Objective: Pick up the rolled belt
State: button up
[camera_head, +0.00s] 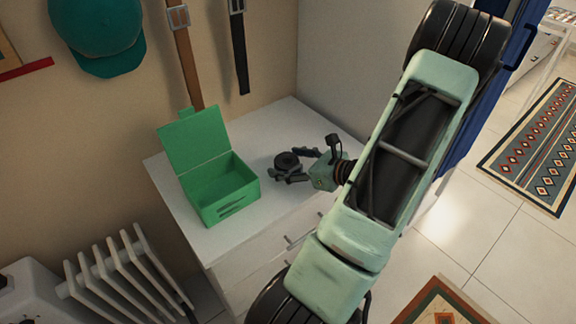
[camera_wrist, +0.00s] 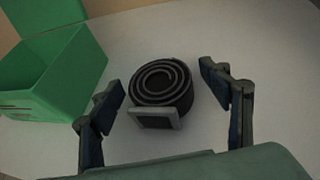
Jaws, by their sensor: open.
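The rolled belt (camera_wrist: 162,83) is a black coil with a grey square buckle on its near side. It rests on the white dresser top; in the head view the belt (camera_head: 287,161) is right of the green box. My gripper (camera_wrist: 165,88) is open in the wrist view, with one dark finger left of the belt and one right of it. The belt lies between the fingertips, with gaps on both sides. In the head view my gripper (camera_head: 297,164) reaches the belt from the right, low over the dresser top.
An open green box (camera_head: 217,185) with its lid up stands left of the belt, also in the wrist view (camera_wrist: 60,75). The dresser top (camera_head: 270,118) is otherwise clear. Two belts and a teal cap (camera_head: 100,35) hang on the wall. A white radiator (camera_head: 125,280) stands at left.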

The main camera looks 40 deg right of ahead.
jog(key=c, duration=1.4)
jog(key=shift+r, duration=0.15)
